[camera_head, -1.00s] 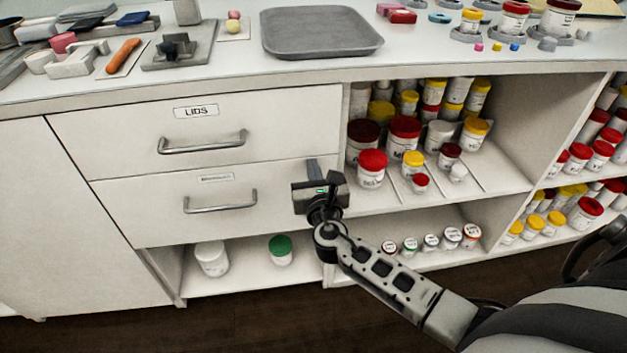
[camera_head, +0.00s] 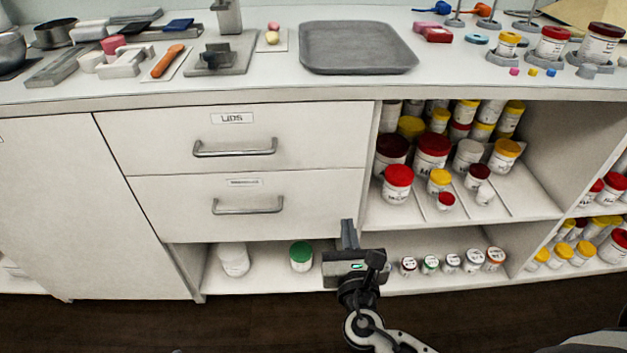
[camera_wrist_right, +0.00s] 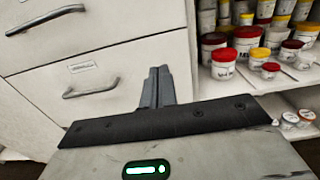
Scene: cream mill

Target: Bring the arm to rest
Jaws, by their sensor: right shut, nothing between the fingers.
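My right gripper (camera_head: 348,234) is in front of the cabinet, at the right edge of the lower drawer and the open lower shelf. Its fingers are together and empty, pointing up and toward the cabinet. In the right wrist view the closed fingers (camera_wrist_right: 157,88) stand in front of the drawer's right edge, with nothing between them. My right arm (camera_head: 375,335) comes in from the bottom of the head view. My left gripper is not in view.
The upper drawer labelled LIDS (camera_head: 232,118) and the lower drawer (camera_head: 250,182) are shut. Jars with coloured lids (camera_head: 433,152) stand on the right shelf. A green-lidded jar (camera_head: 301,256) is on the lower shelf. A grey tray (camera_head: 358,45) lies on the counter (camera_head: 240,92).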

